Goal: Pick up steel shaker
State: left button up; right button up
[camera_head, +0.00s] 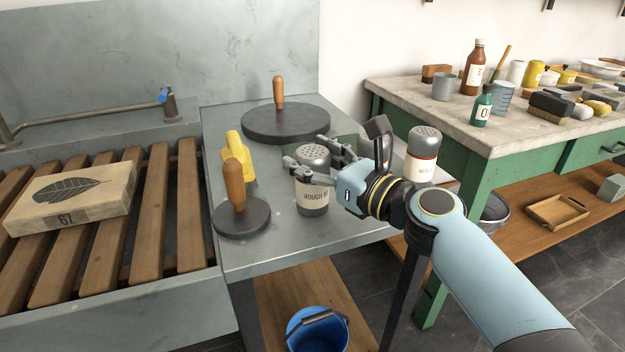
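A steel shaker (313,203) with a perforated domed top and a label that seems to read "ROUGH" stands upright on the grey metal table. My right gripper (305,151) reaches in from the right at the height of the shaker's upper part. One finger passes in front of the shaker and the other lies behind it. I cannot tell whether the fingers touch it. My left gripper is not in view.
A larger handled disc (285,124) lies behind. A blue bucket (318,330) is below. The table's front strip (300,245) is clear.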

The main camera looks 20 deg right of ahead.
jog(key=c, duration=0.7)
notch_tip(320, 180, up, 10)
jog(key=p, duration=0.5)
jog(key=shift+p, duration=0.4)
